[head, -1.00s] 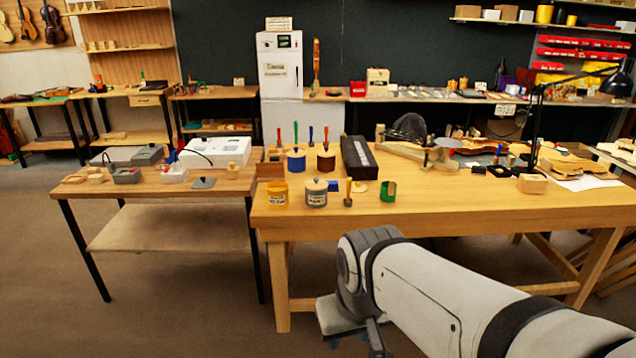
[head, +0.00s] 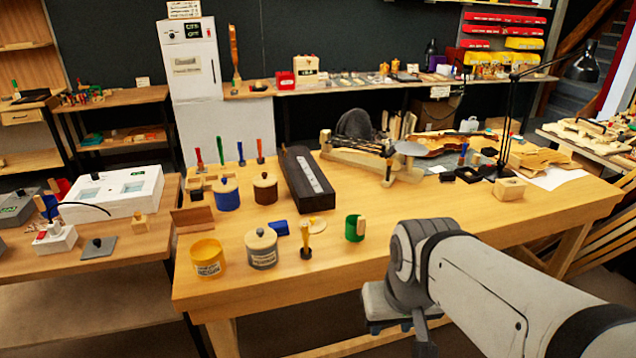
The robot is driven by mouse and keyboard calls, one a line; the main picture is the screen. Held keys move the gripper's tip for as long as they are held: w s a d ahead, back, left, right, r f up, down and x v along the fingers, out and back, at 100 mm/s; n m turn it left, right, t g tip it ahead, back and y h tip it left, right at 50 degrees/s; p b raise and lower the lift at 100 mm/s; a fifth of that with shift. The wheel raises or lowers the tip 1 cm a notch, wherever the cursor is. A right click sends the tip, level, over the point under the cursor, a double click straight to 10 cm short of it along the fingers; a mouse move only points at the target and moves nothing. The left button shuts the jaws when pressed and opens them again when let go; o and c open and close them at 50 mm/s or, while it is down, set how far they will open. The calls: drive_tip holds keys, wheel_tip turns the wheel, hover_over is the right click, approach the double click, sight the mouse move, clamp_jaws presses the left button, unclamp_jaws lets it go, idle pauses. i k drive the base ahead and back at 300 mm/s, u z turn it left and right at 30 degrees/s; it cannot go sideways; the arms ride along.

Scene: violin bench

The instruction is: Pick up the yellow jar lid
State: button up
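The yellow jar (head: 207,262) stands near the front left corner of the large wooden bench. It appears to have no knobbed lid on it. A pale, flat, round lid-like piece (head: 318,225) lies on the bench behind and right of the jar, beside a small blue block (head: 279,228); I cannot tell for sure that it is the yellow jar's lid. My gripper (head: 405,327) is at the front of the bench, right of and nearer than these things. Its fingers are mostly hidden by my arm, so its opening is unclear.
A grey lidded jar (head: 262,250), a small upright brush (head: 306,243) and a green cup (head: 354,228) stand close around the round piece. Blue (head: 227,196) and brown (head: 265,189) lidded jars and a long black case (head: 306,180) are behind. The bench front right is clear.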

sight(317, 225)
drive_tip(key=z, duration=0.1)
drive_tip(key=i, duration=1.5)
drive_tip(key=u, duration=0.5)
